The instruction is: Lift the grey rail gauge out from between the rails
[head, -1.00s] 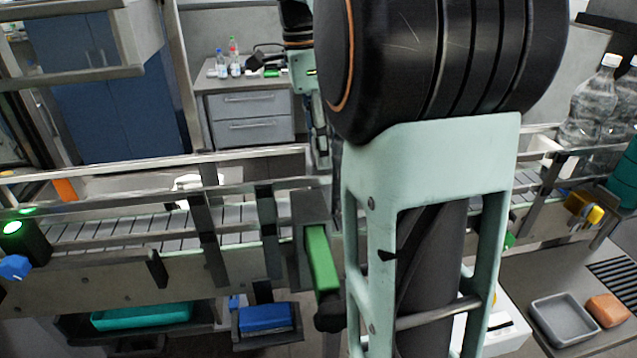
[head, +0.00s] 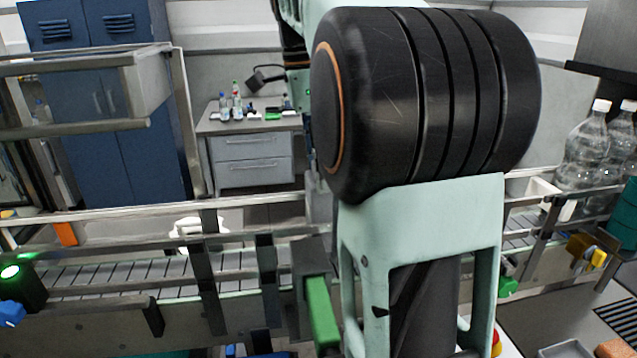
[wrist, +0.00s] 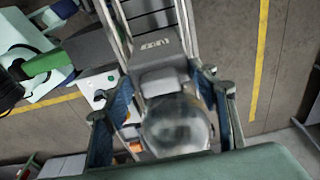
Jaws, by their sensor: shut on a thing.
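The grey rail gauge (wrist: 160,78) shows in the middle of the wrist view as a pale grey block with dark lettering on its far part. A blurred, rounded, glassy-looking part (wrist: 176,126) lies nearer the camera. My gripper (wrist: 168,100) has its blue-padded fingers on both sides of the gauge and is shut on it. The rails (wrist: 187,22) run away beyond the gauge at the top; I cannot tell whether the gauge is still down between them. In the head view my arm hides the gripper and the gauge.
The conveyor (head: 130,278) with its metal side rails crosses the head view. A green-handled part (head: 321,310) stands close left of my arm. Large clear bottles (head: 590,150) stand at the right. A drawer desk (head: 250,160) and blue lockers (head: 120,150) are behind.

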